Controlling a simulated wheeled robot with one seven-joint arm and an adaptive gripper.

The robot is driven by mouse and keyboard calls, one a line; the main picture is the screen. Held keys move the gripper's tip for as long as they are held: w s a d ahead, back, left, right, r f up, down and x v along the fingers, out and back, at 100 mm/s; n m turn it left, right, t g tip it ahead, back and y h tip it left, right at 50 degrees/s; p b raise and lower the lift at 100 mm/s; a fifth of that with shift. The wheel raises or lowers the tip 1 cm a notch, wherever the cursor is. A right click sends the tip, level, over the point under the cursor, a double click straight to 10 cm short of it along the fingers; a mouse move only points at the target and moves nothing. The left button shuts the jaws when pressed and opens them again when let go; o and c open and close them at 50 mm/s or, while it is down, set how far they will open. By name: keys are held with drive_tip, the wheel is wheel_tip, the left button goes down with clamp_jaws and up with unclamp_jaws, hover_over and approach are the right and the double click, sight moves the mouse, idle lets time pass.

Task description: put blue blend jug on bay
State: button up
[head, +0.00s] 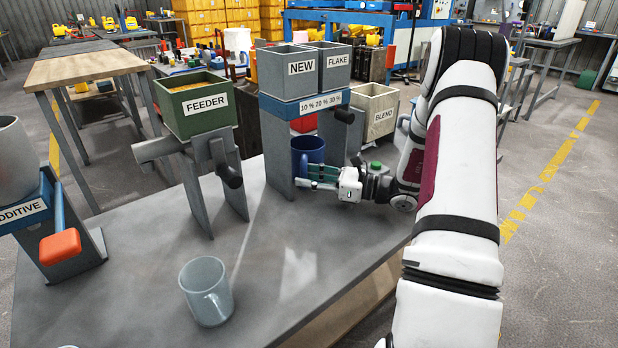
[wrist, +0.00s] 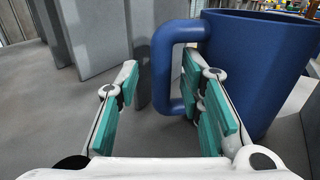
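The blue jug (head: 309,148) stands upright on the grey table under the blue dosing block (head: 300,107), beside the stand's grey front leg. In the wrist view the jug (wrist: 262,62) fills the upper right, with its handle (wrist: 163,75) facing left. My gripper (head: 312,178) is low at the jug; in the wrist view my gripper (wrist: 162,95) is open. The handle's upright bar shows between its two teal fingers, with the right finger close to or inside the handle loop; exact depth and contact cannot be told. No thing is clearly marked as the bay.
A grey mug (head: 206,291) stands at the table's front. The green FEEDER bin (head: 205,105) on its stand is left, the ADDITIVE stand (head: 62,238) with a red-ended lever far left. NEW (head: 301,69) and FLAKE bins top the block; a BLEND crate (head: 383,125) stands behind right.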

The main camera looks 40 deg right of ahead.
drive_tip(key=shift+r, duration=0.15)
drive_tip(key=shift+s+d, duration=0.2)
drive_tip(key=shift+s, duration=0.05)
drive_tip(key=p+v, duration=0.2)
drive_tip(key=v, duration=0.9)
drive_tip(key=shift+a, duration=0.1)
drive_tip(key=shift+s+r, duration=0.1)
drive_tip(key=shift+r, duration=0.05)
drive_tip(key=s+a+r+n+g, duration=0.2)
drive_tip(key=a+r+n+g, duration=0.25)
drive_tip(key=a, duration=0.45)
drive_tip(key=s+a+r+n+g+y, duration=0.1)
drive_tip(key=s+a+r+n+g, duration=0.3)
drive_tip(key=a, duration=0.4)
drive_tip(key=s+a+r+n+g, duration=0.1)
drive_tip(key=a+r+n+g, duration=0.45)
drive_tip(key=a, duration=0.35)
drive_tip(key=s+a+n+g+h, duration=0.2)
drive_tip(key=s+a+n+h, duration=0.4)
drive_tip(key=s, duration=0.4)
drive_tip(key=s+d+n+t+h, duration=0.2)
drive_tip(key=s+n+h, duration=0.3)
drive_tip(key=s+n, duration=0.3)
drive_tip(key=shift+s+d+n+h, duration=0.3)
drive_tip(key=shift+s+n, duration=0.1)
drive_tip(key=shift+s, duration=0.8)
